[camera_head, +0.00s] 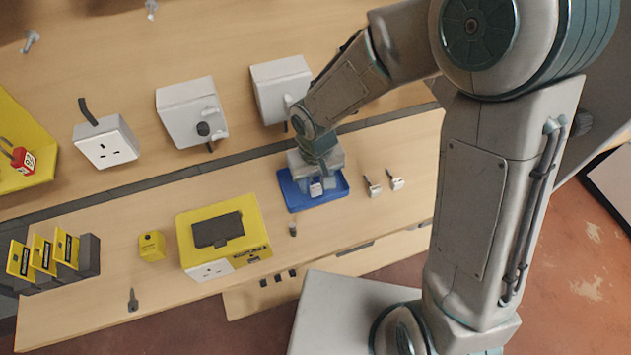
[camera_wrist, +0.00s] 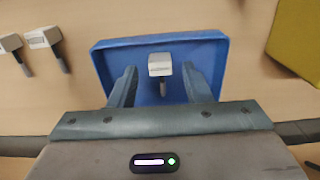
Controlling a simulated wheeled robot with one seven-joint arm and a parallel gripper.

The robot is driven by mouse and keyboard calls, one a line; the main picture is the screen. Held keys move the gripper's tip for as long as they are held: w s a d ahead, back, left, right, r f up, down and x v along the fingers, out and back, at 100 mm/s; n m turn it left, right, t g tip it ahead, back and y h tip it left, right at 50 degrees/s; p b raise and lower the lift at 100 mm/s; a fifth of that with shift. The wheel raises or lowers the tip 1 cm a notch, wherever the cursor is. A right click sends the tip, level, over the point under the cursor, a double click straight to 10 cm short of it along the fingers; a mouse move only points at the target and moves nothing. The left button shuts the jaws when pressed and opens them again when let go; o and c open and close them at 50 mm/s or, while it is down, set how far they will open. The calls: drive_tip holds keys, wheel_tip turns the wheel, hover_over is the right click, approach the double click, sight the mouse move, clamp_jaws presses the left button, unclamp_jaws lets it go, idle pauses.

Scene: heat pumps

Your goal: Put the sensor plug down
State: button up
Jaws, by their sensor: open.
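The sensor plug (camera_wrist: 160,66) is a small white block with a grey stem. It lies in the blue tray (camera_wrist: 215,45), and in the head view it shows as a small pale piece (camera_head: 316,190) inside the same tray (camera_head: 296,205). My gripper (camera_wrist: 160,78) is open, with one finger on each side of the plug and a gap to both. In the head view my gripper (camera_head: 317,183) is over the tray from above and hides its back part. Whether the plug rests fully on the tray floor is hard to tell.
Two similar plugs (camera_head: 373,187) (camera_head: 396,180) lie on the bench right of the tray. A yellow tester box (camera_head: 215,225) stands left of it, with a small yellow block (camera_head: 151,245) farther left. White boxes (camera_head: 190,112) (camera_head: 280,88) are on the back panel.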

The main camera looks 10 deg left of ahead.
sight(316, 187)
wheel_tip(316, 187, up, 11)
drive_tip(key=s+d+r+m+t, duration=0.1)
drive_tip(key=s+d+r+m, duration=0.1)
drive_tip(key=d, duration=0.6)
drive_tip(key=s+d+r+m+t, duration=0.1)
drive_tip(key=s+d+r+m, duration=0.1)
drive_tip(key=d, duration=0.6)
drive_tip(key=s+d+r+m+t, duration=0.1)
drive_tip(key=d+r, duration=0.3)
drive_tip(key=d, duration=0.4)
drive_tip(key=shift+s+r+m+t, duration=0.2)
drive_tip(key=shift+s+m+t, duration=0.2)
drive_tip(key=shift+s+m, duration=0.3)
drive_tip(key=shift+s, duration=0.1)
